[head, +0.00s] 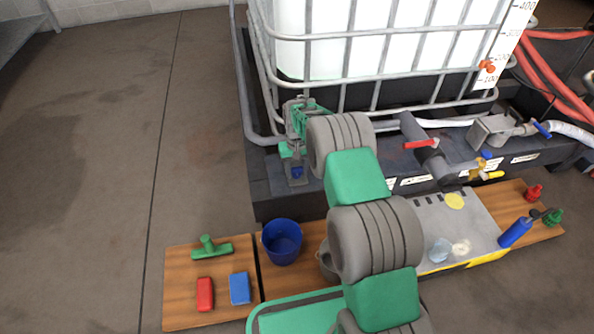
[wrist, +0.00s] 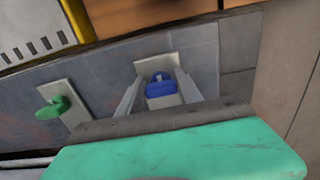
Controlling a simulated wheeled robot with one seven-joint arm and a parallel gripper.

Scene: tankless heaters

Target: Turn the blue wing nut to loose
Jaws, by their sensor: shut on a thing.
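The blue wing nut (wrist: 160,89) sits on a pale rectangular plate in the wrist view, between the two fingers of my gripper (wrist: 157,84). The fingers stand one on each side of it and are closed on it. In the head view the blue wing nut (head: 297,173) shows low on the front of the dark base under the tank. My gripper (head: 296,156) is just above it there, partly hidden by my own arm. The wing nut's exact angle is hard to read.
A green wing nut (wrist: 56,107) sits on a neighbouring plate. A blue bucket (head: 282,241) stands below on a wooden board, with a red block (head: 205,294), a blue block (head: 240,288) and a green tool (head: 211,248). The caged tank (head: 350,60) rises behind; open floor lies left.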

